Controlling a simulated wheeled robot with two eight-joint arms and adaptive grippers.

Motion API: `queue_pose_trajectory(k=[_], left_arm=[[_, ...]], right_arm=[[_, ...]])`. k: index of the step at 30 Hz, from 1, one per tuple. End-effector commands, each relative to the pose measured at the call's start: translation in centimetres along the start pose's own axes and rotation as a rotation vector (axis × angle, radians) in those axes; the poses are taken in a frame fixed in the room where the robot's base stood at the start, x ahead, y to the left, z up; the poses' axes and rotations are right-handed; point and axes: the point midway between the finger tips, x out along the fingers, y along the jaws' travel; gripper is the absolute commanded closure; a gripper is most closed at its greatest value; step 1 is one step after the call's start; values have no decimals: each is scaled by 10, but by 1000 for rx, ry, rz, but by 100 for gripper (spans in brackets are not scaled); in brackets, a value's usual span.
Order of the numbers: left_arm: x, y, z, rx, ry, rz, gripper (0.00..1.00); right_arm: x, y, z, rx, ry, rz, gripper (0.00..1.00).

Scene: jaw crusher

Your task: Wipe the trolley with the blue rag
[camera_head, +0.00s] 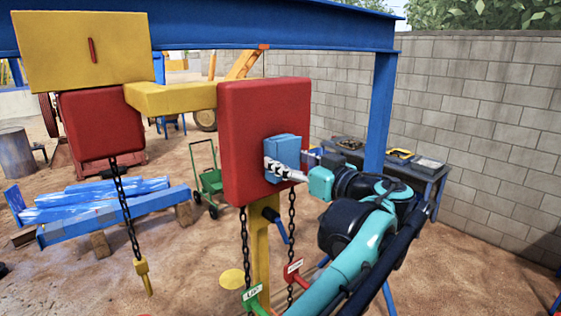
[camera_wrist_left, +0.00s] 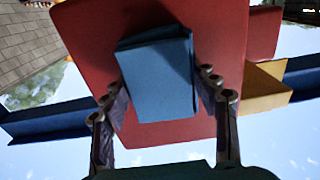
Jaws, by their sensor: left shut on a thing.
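The blue rag (camera_head: 284,152), a folded block-like pad, is at the front face of the red box of the hoist trolley (camera_head: 240,115). My left gripper (camera_head: 283,168) is shut on the rag, its arm coming in from the lower right. In the left wrist view the rag (camera_wrist_left: 155,75) sits between the two fingers (camera_wrist_left: 162,88), with the red box (camera_wrist_left: 85,25) right behind it. The rag appears to lie against the red face, but exact contact is hard to tell. My right gripper is not in view.
The trolley hangs by a blue overhead beam (camera_head: 270,25), with a yellow block (camera_head: 85,50) and another red box (camera_head: 103,123) at left. Chains dangle below. A blue post (camera_head: 380,110) and a table with trays (camera_head: 425,175) stand right. A green hand cart (camera_head: 207,182) stands behind.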

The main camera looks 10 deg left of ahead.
Motion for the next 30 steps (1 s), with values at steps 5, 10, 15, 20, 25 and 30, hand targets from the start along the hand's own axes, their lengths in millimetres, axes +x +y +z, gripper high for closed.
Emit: queue_pose_trajectory(k=[5, 10, 15, 20, 25, 30], left_arm=[[0, 6, 0, 0, 0, 0, 64], [0, 21, -1, 0, 0, 0, 64], [0, 35, -1, 0, 0, 0, 64], [0, 40, 0, 0, 0, 0, 64], [0, 36, 0, 0, 0, -1, 64], [1, 20, 1, 0, 0, -1, 64]], right_arm=[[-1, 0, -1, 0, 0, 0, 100], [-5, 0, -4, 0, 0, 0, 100], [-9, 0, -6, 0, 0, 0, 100], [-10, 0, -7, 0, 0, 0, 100], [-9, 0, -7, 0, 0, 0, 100], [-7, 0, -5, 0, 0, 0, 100]])
